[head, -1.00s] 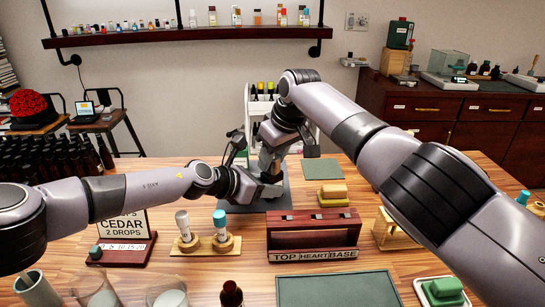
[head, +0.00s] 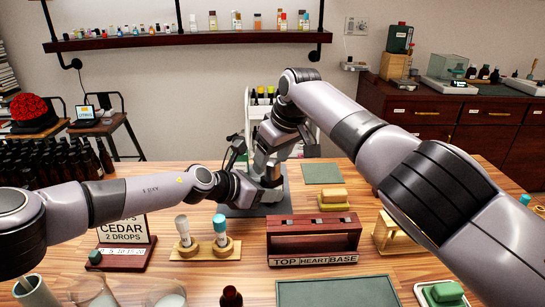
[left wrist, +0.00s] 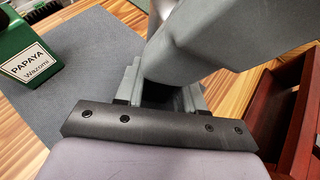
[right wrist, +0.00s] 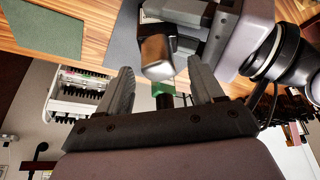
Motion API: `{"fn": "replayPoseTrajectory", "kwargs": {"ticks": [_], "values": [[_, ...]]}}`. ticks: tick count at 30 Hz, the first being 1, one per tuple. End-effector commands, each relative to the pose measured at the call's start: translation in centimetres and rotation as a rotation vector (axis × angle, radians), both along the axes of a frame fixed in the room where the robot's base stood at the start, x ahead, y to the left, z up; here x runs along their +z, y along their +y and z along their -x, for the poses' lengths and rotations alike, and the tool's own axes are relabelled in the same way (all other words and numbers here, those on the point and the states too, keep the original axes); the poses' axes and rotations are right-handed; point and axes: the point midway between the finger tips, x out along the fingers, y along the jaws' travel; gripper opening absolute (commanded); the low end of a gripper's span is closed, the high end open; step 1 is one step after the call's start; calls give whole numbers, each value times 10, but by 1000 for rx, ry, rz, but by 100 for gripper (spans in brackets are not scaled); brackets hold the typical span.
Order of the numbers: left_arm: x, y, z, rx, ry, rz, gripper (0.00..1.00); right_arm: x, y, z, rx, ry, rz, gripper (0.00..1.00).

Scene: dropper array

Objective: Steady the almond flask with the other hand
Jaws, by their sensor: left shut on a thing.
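The almond flask (right wrist: 157,56) seems to be the shiny grey-brown cylinder in the right wrist view; I cannot read any label on it. In the head view it is mostly hidden by my grippers above the grey mat. My left gripper (head: 267,185) reaches in from the left, low over the mat, and is shut on it; its fingers (left wrist: 162,92) hide the hold in the left wrist view. My right gripper (head: 265,160) is above it, pointing down. Its fingers (right wrist: 163,80) are spread apart, with a small green part (right wrist: 162,89) showing between them.
The dark red TOP HEART BASE rack (head: 313,246) is to the right of my left gripper. Two capped vials in a wooden holder (head: 205,252) and the CEDAR sign (head: 122,232) stand nearer. A white bottle rack (right wrist: 82,92) is behind.

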Motion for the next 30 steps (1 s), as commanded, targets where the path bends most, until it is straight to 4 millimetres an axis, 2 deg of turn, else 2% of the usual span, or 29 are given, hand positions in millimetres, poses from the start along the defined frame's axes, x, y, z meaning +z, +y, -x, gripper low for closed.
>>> {"fn": "replayPoseTrajectory", "kwargs": {"ticks": [8,19,30], "values": [[0,0,0,0,0,0,0,2,0,0,0,1,-1,67],[0,0,0,0,0,0,0,22,-6,7,1,0,-1,67],[0,0,0,0,0,0,0,84,-22,26,0,-3,-1,67]]}}
